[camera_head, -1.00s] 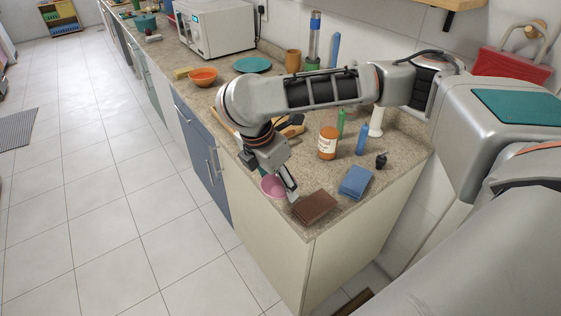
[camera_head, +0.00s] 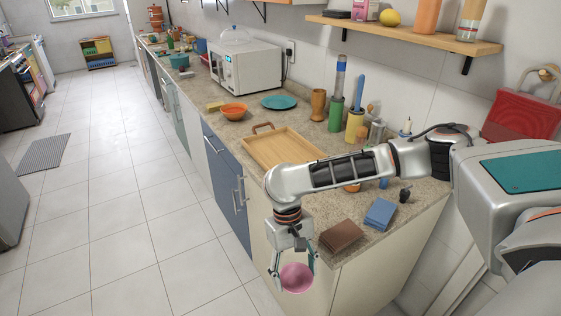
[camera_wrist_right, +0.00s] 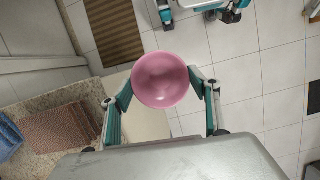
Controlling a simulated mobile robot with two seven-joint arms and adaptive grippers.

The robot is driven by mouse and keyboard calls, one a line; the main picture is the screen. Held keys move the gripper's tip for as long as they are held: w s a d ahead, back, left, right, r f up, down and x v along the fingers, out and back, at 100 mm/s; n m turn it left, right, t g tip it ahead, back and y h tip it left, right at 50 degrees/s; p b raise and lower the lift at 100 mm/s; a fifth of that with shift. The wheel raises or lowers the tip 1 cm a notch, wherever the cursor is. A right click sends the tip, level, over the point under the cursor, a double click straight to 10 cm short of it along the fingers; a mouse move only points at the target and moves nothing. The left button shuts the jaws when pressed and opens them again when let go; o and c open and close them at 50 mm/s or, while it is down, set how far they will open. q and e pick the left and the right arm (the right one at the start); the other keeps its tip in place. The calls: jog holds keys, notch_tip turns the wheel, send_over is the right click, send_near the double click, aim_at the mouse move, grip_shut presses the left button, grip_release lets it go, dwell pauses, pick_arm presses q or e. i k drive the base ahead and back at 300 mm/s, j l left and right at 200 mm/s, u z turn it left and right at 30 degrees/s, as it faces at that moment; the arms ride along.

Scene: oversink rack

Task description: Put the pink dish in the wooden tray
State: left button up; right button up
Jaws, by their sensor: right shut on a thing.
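The pink dish (camera_head: 296,277) is a small round bowl. My right gripper (camera_head: 295,268) is shut on it and holds it in the air just off the counter's front edge, above the floor. In the right wrist view the dish (camera_wrist_right: 160,80) sits between both fingertips of the gripper (camera_wrist_right: 160,88), its hollow facing the camera. The wooden tray (camera_head: 274,152) lies on the counter behind my right arm, with a handle at its far end. Its visible part is empty; my arm hides its near right part.
A brown folded cloth (camera_head: 341,236) and a blue one (camera_head: 380,214) lie at the counter's near end. An orange bowl (camera_head: 233,111) and a teal plate (camera_head: 279,102) stand beyond the tray. A wall shelf (camera_head: 405,33) hangs above.

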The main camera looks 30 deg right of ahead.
aim_at(275, 146)
jog(key=i+j, duration=0.25)
jog(key=i, duration=0.25)
jog(key=i+j, duration=0.25)
jog(key=i, duration=0.2)
jog(key=i+j, duration=0.25)
jog(key=i, duration=0.25)
jog(key=i+j, duration=0.25)
jog(key=i, duration=0.25)
jog(key=i+j+z, duration=0.1)
jog(key=z, duration=0.4)
jog(key=i+j+z, duration=0.2)
jog(key=z, duration=0.25)
